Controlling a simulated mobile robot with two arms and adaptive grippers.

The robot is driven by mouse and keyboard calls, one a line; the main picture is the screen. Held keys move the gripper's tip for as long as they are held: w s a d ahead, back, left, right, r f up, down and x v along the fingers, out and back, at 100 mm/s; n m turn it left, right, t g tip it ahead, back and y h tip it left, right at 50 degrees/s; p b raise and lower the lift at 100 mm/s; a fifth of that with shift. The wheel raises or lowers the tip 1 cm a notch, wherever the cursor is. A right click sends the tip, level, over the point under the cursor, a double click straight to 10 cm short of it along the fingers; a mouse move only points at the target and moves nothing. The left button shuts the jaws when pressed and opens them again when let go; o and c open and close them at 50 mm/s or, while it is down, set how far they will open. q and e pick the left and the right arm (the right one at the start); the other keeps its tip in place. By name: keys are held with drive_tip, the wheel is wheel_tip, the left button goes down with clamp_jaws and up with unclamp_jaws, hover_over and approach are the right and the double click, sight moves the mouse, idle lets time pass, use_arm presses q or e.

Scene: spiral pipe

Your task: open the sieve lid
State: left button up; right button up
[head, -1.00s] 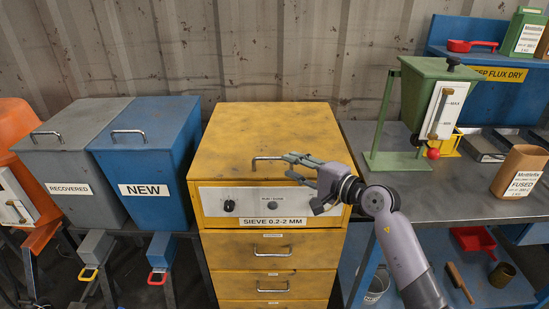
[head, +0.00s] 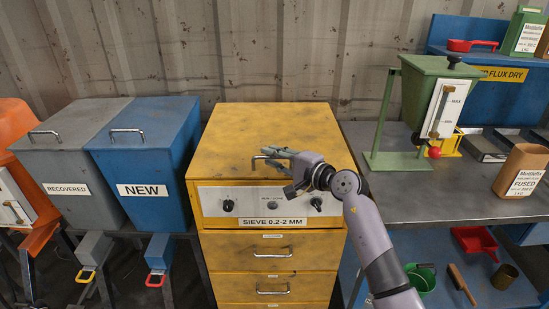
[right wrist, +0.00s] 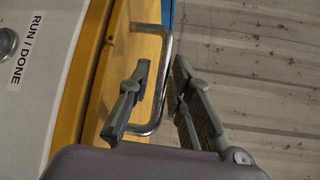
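The yellow sieve box (head: 226,150) stands in the middle of the head view, with its flat lid (head: 265,125) down. A metal bar handle (head: 256,161) sits at the lid's front edge, mostly hidden by my right gripper (head: 272,157). In the right wrist view the handle (right wrist: 166,50) appears between the two spread fingers of my right gripper (right wrist: 160,70), with gaps still showing on both sides. The sieve's front panel (head: 213,201) with knobs is below the lid. My left gripper is not in view.
A grey RECOVERED bin (head: 75,150) and blue NEW bin (head: 150,150) stand close at the sieve's left. A metal bench (head: 420,200) with a green hopper (head: 437,95) is at the right. Drawers (head: 270,250) lie below the panel. The lid top is clear.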

clamp_jaws()
drive_tip(key=shift+f, duration=0.1)
idle(0.4)
